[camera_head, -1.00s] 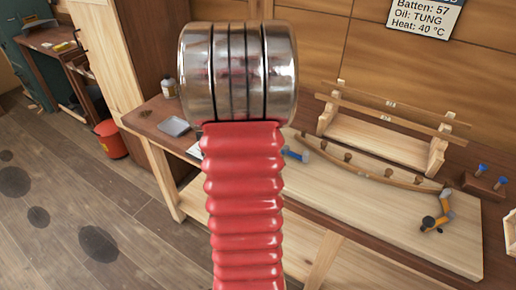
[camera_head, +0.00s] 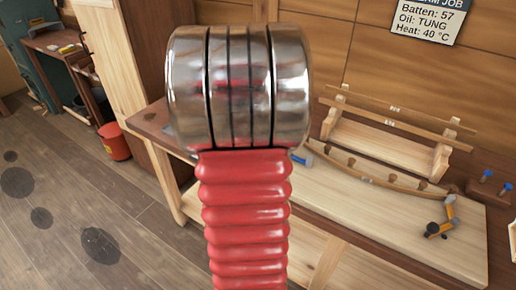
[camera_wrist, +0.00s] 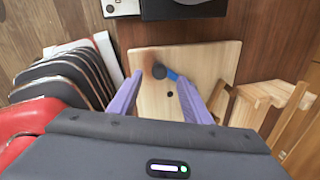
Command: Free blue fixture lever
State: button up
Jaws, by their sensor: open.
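The blue fixture lever (camera_head: 302,158) shows at the left end of the light wooden fixture board (camera_head: 385,225), partly hidden behind my arm. In the wrist view a short blue lever (camera_wrist: 172,76) with a dark round end lies on the board (camera_wrist: 215,60). My gripper (camera_wrist: 159,80) has two purple fingers, spread apart, with the blue lever between or beyond their tips. I see no contact, and the remaining gap is hard to judge. A curved batten (camera_head: 385,182) runs along several pegs. An orange-yellow lever (camera_head: 449,209) with a dark end sits at the board's right.
A wooden rack (camera_head: 385,146) with long battens stands behind the board. Blue-topped pegs (camera_head: 487,175) stand in a dark block at the right. Wooden brackets (camera_wrist: 270,95) lie close right of my fingers. A dark box (camera_wrist: 182,8) is at the top of the wrist view.

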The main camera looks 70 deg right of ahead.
notch_tip(320, 180, up, 6)
jog(key=a, duration=0.1)
jog(key=shift+w, duration=0.15)
dwell(0.7)
jog(key=w+a+f+n+t, duration=0.15)
jog(key=w+a+n, duration=0.25)
jog(key=a+n, duration=0.95)
jog(key=w+a+n+t, duration=0.2)
jog(key=w+a+n, duration=0.2)
jog(key=a+n, duration=0.9)
jog(key=s+a+r+n+t+y, duration=0.1)
jog(key=a+r+n+t+y, duration=0.1)
jog(key=a+n, duration=1.1)
jog(key=a+t, duration=0.1)
jog(key=a, duration=0.5)
jog(key=shift+r, duration=0.4)
